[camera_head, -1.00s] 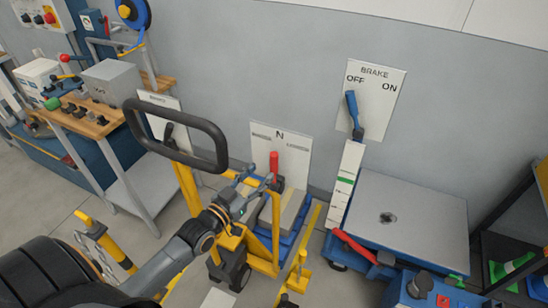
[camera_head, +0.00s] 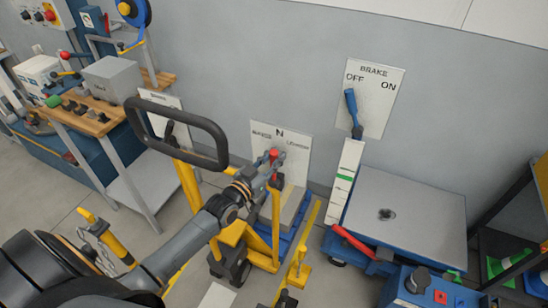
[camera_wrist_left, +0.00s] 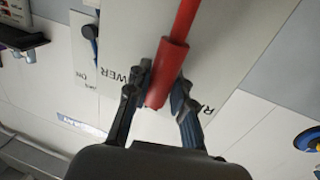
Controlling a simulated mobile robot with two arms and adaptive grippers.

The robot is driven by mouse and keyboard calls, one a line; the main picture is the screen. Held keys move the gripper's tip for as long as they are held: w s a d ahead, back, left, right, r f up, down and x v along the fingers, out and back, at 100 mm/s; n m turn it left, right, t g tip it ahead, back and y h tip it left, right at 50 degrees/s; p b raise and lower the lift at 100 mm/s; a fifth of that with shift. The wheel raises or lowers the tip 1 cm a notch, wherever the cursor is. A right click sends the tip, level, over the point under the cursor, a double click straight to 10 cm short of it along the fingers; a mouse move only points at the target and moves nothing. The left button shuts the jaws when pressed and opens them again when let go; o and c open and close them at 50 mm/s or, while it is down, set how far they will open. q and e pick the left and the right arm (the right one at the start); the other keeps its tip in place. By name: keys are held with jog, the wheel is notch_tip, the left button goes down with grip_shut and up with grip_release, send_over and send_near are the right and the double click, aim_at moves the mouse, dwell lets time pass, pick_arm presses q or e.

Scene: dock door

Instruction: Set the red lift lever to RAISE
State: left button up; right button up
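The red lift lever (camera_head: 273,155) stands upright at the N mark of a white plate (camera_head: 296,160) on the wall. Small lettering on the plate's right reads LOWER; the lettering on the left is too small to read surely. My left gripper (camera_head: 277,158) is at the lever's upper end and partly hides it. In the left wrist view the lever's red grip (camera_wrist_left: 167,75) lies between the two fingers of the gripper (camera_wrist_left: 164,78), which are closed in close against its sides. My right gripper is not in view.
A black looped handle (camera_head: 178,132) on a yellow frame stands left of my forearm. A blue brake lever (camera_head: 352,110) on its own plate is to the right. A grey-topped lift table (camera_head: 410,215) with a red pedal (camera_head: 352,242) stands at the right.

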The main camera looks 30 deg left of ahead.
pick_arm(q)
grip_shut()
